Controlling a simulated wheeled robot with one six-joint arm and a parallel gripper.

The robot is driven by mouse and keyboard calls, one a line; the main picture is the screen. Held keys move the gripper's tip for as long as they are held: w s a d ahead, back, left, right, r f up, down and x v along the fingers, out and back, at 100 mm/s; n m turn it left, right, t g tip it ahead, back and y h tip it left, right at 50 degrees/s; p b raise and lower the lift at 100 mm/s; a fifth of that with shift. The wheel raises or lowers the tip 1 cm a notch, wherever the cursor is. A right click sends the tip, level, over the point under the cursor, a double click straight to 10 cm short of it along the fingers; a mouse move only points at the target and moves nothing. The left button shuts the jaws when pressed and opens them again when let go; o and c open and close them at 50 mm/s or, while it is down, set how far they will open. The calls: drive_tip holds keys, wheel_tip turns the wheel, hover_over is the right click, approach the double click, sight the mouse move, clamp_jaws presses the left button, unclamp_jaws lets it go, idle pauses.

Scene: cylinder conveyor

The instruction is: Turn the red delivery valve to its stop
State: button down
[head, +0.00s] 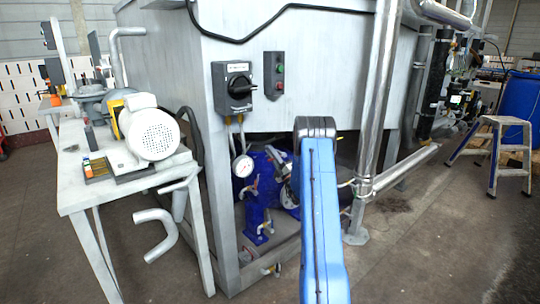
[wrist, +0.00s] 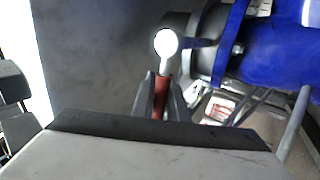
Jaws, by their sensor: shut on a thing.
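The red handle of the delivery valve (wrist: 160,96) shows in the wrist view between the two grey fingers of my gripper (wrist: 160,100). My gripper is shut on it. A bright white round end (wrist: 166,43) with a short pale stem sits just beyond the red part. The grey body of my gripper covers the lower part of the wrist view. In the head view my blue arm reaches in under the tank, and I cannot make out the red handle there. How far the valve is turned cannot be told.
A blue pump body (wrist: 275,45) is close on the right in the wrist view; blue pump parts (head: 257,207) show under the tank (head: 310,70). A pressure gauge (head: 242,166) hangs left of my arm. A steel pipe (head: 376,110) stands to its right.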

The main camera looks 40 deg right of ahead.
drive_tip(key=shift+r, duration=0.1)
drive_tip(key=c, duration=1.7)
unclamp_jaws()
drive_tip(key=shift+d, duration=0.1)
drive_tip(key=shift+c, duration=0.2)
drive_tip(key=shift+s, duration=0.1)
drive_tip(key=v, duration=1.7)
drive_tip(key=shift+s+d, duration=0.1)
